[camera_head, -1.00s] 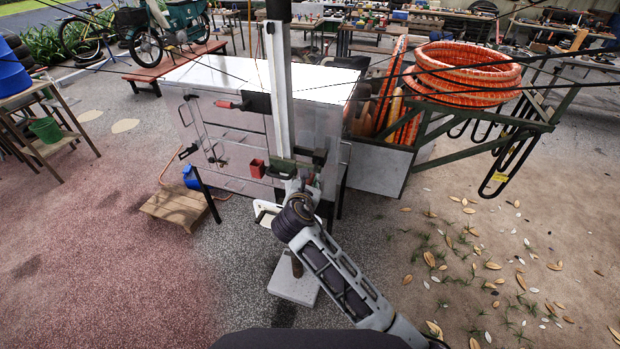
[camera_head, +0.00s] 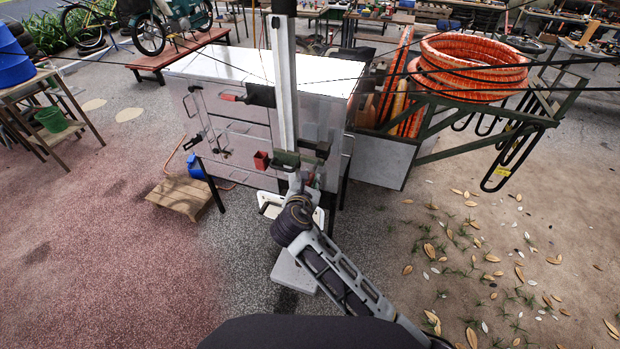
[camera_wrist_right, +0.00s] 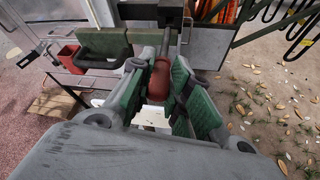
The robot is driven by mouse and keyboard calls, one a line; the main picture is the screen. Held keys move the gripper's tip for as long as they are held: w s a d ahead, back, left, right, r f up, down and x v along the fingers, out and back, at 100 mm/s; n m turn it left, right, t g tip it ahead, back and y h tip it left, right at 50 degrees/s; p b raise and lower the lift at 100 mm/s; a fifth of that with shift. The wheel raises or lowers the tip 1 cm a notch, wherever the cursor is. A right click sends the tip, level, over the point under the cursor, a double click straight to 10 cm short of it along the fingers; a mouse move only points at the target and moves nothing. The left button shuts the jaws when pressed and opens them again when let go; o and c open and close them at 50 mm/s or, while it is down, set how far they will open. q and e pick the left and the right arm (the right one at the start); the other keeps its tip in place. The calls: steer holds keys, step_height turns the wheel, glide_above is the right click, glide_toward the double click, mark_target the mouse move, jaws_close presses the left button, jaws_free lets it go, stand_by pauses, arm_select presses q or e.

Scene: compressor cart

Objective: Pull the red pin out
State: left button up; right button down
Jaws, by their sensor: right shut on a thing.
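The red pin (camera_wrist_right: 160,80) shows in the right wrist view as a dull red grip between the green-padded fingers of my right gripper (camera_wrist_right: 158,92). The fingers are closed around it. Its far end meets dark metal hardware, and I cannot tell how deep it sits. In the head view my right gripper (camera_head: 296,188) is at the front of the compressor cart (camera_head: 228,135), below the upright grey post (camera_head: 284,90). The arm hides most of the pin there. My left gripper is not in view.
A small red cup (camera_head: 261,160) hangs left of the post, and a red-handled lever (camera_head: 232,98) is higher up. A wooden crate (camera_head: 181,198) stands on the ground at left. Orange hose coils (camera_head: 470,68) fill a rack at right.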

steer(key=shift+s+a+p, duration=0.2)
steer(key=shift+s+p, duration=0.05)
steer(key=shift+s, duration=0.35)
steer(key=shift+s+a+p, duration=0.2)
steer(key=shift+s+p, duration=0.05)
steer(key=shift+s, duration=0.35)
